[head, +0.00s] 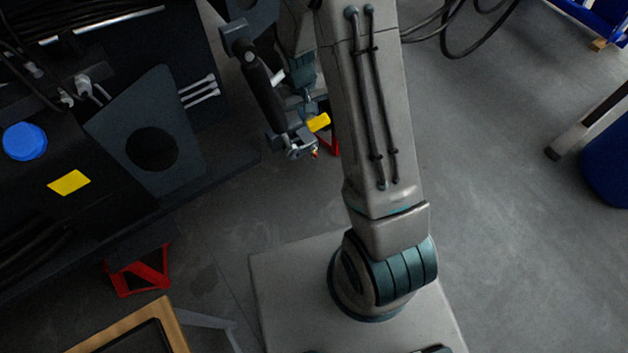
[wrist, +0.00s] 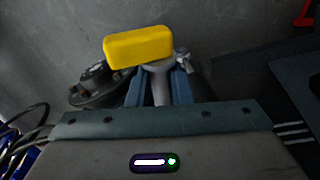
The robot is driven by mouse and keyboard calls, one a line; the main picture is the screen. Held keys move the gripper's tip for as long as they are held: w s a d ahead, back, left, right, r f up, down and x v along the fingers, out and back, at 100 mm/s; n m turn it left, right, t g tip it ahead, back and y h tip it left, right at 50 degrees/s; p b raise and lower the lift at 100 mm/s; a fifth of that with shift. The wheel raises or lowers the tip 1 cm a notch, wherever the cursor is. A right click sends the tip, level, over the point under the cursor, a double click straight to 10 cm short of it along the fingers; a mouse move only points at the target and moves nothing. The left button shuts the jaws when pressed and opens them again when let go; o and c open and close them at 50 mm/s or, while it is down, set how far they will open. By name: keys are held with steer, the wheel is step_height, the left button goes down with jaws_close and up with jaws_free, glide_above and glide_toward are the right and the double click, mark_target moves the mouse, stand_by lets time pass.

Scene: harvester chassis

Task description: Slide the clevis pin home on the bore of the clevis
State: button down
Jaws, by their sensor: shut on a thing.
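My gripper (head: 309,106) hangs beside a dark cylinder in the head view and is shut on a part with a yellow block-shaped end, which I take to be the clevis pin (head: 318,122). In the wrist view the pin's yellow end (wrist: 138,46) covers the tips of my gripper (wrist: 158,75), and a grey piece shows between the blue fingers. The clevis (head: 298,147) appears as small metal parts at the cylinder's lower end, just below and left of the yellow end. Its bore is hidden, and I cannot tell whether the pin is in it.
The dark cylinder (head: 265,92) slants down to the clevis. A dark chassis with a plate (head: 150,135) and blue cap (head: 25,141) fills the left. Red stands (head: 140,270) and a wood-edged table (head: 130,325) are lower left. Open grey floor (head: 500,200) lies right.

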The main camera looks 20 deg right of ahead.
mark_target(298, 157)
step_height(298, 157, down, 39)
steer(key=w+d+n+t+b, duration=0.1)
steer(key=w+n+t+b, duration=0.1)
steer(key=b, duration=4.4)
steer(key=shift+w+d+n+h, duration=0.2)
steer(key=shift+n+h, duration=0.2)
steer(key=shift+n, duration=0.3)
steer(key=shift+a, duration=0.1)
steer(key=shift+w+a+p, duration=0.2)
steer(key=shift+w+a, duration=0.05)
steer(key=shift+w, duration=0.55)
steer(key=shift+w+a+p, duration=0.15)
steer(key=shift+w+a, duration=0.1)
steer(key=shift+w, duration=0.5)
steer(key=shift+w+a+p, duration=0.2)
steer(key=shift+w+a, duration=0.05)
steer(key=shift+w, duration=0.55)
steer(key=shift+r, duration=0.1)
steer(key=shift+w+a+p, duration=0.2)
steer(key=shift+w+p, duration=0.05)
steer(key=shift+w, duration=0.45)
steer(key=shift+w+a+p, duration=0.25)
steer(key=shift+w+p, duration=0.05)
steer(key=shift+w, duration=0.35)
steer(key=shift+w+a+p, duration=0.2)
steer(key=shift+w+p, duration=0.05)
steer(key=shift+w, duration=0.45)
steer(key=c, duration=1.2)
jaws_free()
steer(key=shift+c, duration=0.2)
